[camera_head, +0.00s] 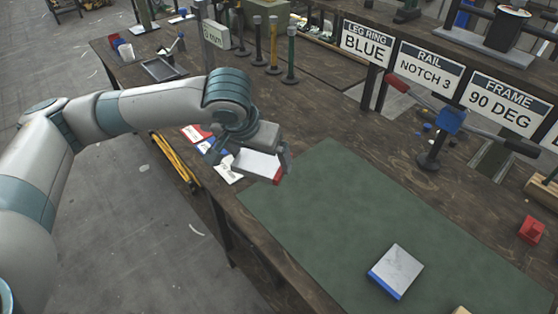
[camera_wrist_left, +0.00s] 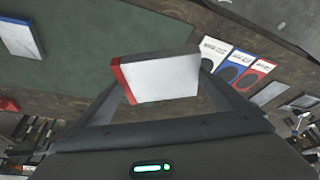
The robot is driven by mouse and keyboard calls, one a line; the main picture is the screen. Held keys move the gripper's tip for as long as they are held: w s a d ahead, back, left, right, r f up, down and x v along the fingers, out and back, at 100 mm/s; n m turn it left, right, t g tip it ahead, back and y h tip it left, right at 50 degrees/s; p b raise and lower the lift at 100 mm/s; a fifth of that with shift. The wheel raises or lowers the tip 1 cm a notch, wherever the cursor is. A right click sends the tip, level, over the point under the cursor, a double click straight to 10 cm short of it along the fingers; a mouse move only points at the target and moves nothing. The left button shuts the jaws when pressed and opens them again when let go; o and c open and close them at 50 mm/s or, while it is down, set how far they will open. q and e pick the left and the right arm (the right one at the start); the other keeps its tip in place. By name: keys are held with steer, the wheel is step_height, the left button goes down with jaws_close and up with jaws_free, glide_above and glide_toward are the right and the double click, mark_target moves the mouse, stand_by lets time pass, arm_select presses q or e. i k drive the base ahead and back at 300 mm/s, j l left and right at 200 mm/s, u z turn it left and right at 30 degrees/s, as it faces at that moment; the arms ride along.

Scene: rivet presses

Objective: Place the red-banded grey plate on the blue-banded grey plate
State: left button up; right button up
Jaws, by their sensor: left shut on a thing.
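The red-banded grey plate (camera_head: 257,164) is held in my left gripper (camera_head: 262,160), above the near left edge of the green mat. Its red band shows at the right end in the head view. In the left wrist view the plate (camera_wrist_left: 160,78) sits between the fingers, with its red band on the left. The blue-banded grey plate (camera_head: 400,268) lies flat on the green mat, to the lower right of the gripper and well apart from it. It also shows at the far left of the left wrist view (camera_wrist_left: 18,36). My right gripper is not in view.
The green mat (camera_head: 320,220) is mostly clear. Printed cards (camera_head: 220,160) lie beside the mat under the left gripper. A red block (camera_head: 531,230) stands at the right.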

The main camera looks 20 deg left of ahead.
mark_target(396, 270)
steer(key=k+z, duration=0.1)
steer(key=z, duration=0.25)
steer(key=k+l+z, duration=0.1)
steer(key=z, duration=0.25)
steer(key=k+l+z, duration=0.1)
steer(key=z, duration=0.25)
